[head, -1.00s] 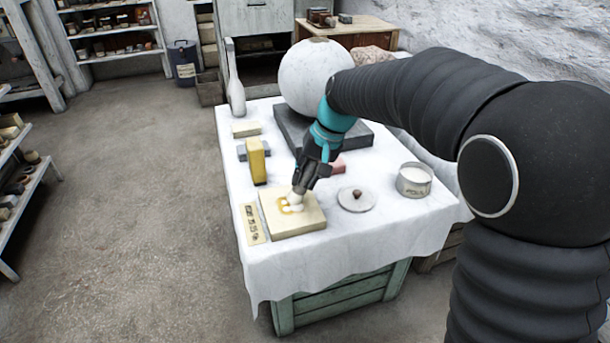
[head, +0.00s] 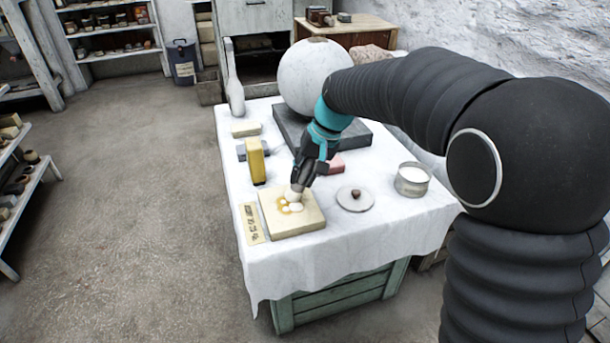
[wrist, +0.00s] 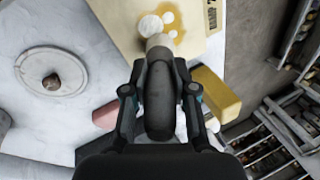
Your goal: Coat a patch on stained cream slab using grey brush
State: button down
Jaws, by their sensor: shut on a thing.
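The cream slab (head: 308,222) lies flat near the front left of the cloth-covered table, with a yellow-brown stain on top. It also shows at the top of the wrist view (wrist: 112,20). A few white dabs (wrist: 150,25) lie over part of the stain. My gripper (head: 304,176) is shut on the grey brush (wrist: 159,95), whose pale tip points down at the slab beside the dabs. Whether the tip touches the slab or hovers just above it, I cannot tell. The fingers hide part of the brush in the head view.
A round lid with a brown knob (head: 355,199) and an open tin of white stuff (head: 412,179) stand right of the slab. A yellow block (head: 256,163), a pink block (head: 336,163) and a large white sphere (head: 314,80) are behind. A label card (head: 252,223) lies left.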

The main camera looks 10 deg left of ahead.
jog(key=shift+w+a+f, duration=0.1)
jog(key=shift+w+a, duration=0.25)
jog(key=shift+w, duration=0.2)
jog(key=shift+s+d+b, duration=0.3)
jog(key=shift+s+d, duration=0.1)
jog(key=shift+s, duration=0.25)
jog(key=shift+s+d+b, duration=0.25)
jog(key=shift+s+d, duration=0.15)
jog(key=shift+s, duration=0.25)
jog(key=shift+w+a+p, duration=0.3)
jog(key=shift+w+a, duration=0.1)
jog(key=shift+w, duration=0.25)
jog(key=shift+w+a+p, duration=0.3)
jog(key=shift+w+a, duration=0.1)
jog(key=shift+w, duration=0.25)
